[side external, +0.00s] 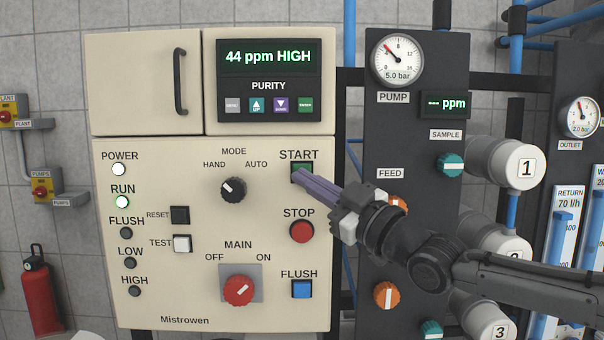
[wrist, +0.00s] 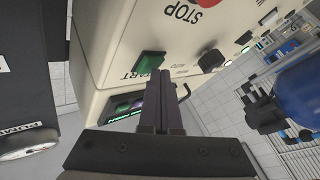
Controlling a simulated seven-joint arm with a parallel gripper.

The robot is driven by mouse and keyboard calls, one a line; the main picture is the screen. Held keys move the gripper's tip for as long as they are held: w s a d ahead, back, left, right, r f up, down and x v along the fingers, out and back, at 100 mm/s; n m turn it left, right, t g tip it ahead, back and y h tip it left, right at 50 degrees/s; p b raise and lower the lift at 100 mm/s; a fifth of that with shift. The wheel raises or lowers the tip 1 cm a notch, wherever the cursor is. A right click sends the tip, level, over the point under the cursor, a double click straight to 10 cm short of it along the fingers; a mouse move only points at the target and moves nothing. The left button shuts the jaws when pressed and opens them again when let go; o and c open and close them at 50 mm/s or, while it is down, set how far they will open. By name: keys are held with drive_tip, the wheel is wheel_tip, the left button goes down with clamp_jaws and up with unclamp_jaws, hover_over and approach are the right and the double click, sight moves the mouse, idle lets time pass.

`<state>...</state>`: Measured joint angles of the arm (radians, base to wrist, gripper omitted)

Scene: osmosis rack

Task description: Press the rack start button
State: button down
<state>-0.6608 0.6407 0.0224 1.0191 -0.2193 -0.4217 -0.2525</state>
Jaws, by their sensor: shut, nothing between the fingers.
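The green START button (side external: 302,166) sits in a dark frame at the upper right of the cream control panel (side external: 200,315). It also shows in the wrist view as a green square (wrist: 151,63). My gripper (side external: 297,174) is shut, its purple-grey fingers together with nothing between them. The fingertips are at the button's lower left in the side view and overlap part of it. In the wrist view the fingertips (wrist: 160,75) are right beside the button; whether they touch it I cannot tell.
The red STOP button (side external: 302,231) and blue FLUSH button (side external: 302,289) are below START. The mode knob (side external: 233,189) is to the left. The display (side external: 268,57) reads 44 ppm HIGH. A dark pump panel (side external: 417,150) with valve knobs stands to the right, behind my arm.

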drive_tip(key=shift+s, duration=0.7)
drive_tip(key=s, duration=0.5)
idle(0.9)
